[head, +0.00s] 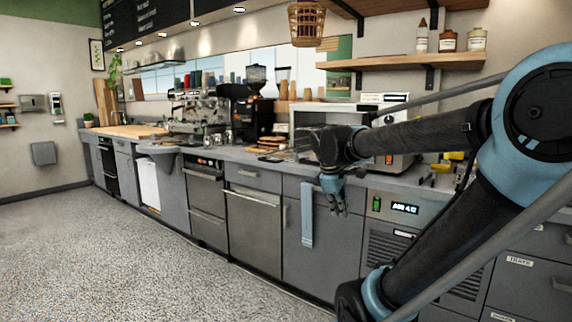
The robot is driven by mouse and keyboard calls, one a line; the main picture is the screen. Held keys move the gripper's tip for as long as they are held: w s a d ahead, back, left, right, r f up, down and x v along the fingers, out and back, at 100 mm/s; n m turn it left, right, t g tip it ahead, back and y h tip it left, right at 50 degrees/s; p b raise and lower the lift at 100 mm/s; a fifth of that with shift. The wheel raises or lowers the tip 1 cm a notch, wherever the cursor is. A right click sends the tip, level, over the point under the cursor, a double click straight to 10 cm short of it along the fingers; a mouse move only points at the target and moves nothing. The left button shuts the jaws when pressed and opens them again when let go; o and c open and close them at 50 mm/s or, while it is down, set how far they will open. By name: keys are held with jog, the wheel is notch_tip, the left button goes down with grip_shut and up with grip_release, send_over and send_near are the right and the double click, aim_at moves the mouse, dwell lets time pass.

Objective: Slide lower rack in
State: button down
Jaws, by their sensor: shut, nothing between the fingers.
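The panini toaster (312,117) is a pale steel box on the counter, right of centre, with a red light or knob low on its right side. My forearm and wrist cross its front and hide much of its opening. Thin metal lines (299,148) show at its lower left front and may be a rack edge; I cannot tell the lower rack's position clearly. My gripper (334,204) hangs with its fingers pointing down in front of the cabinet doors, below the counter edge. It is shut and empty, apart from the toaster.
The counter (228,152) runs along the wall. Boards with food (270,145) lie left of the toaster, beside a black grinder (256,105) and an espresso machine (195,108). A blue towel (307,215) hangs left of my gripper. The floor (130,255) is clear.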

jog(key=w+a+r+n+t+h, duration=0.2)
jog(key=w+a+r+n, duration=0.65)
jog(key=w, duration=0.35)
jog(key=n+t, duration=0.2)
jog(key=n, duration=0.7)
send_near(286, 160)
jog(key=s+a, duration=0.3)
jog(key=s, duration=0.5)
jog(key=shift+h, duration=0.3)
jog(key=shift+w+d+f, duration=1.1)
jog(key=shift+w, duration=0.35)
jog(key=shift+w+d+f, duration=1.1)
jog(key=shift+w, duration=0.4)
jog(key=shift+w+d+f, duration=1.05)
jog(key=shift+w+d, duration=0.1)
jog(key=shift+w, duration=0.3)
jog(key=shift+w+a, duration=0.1)
jog(key=shift+w, duration=0.05)
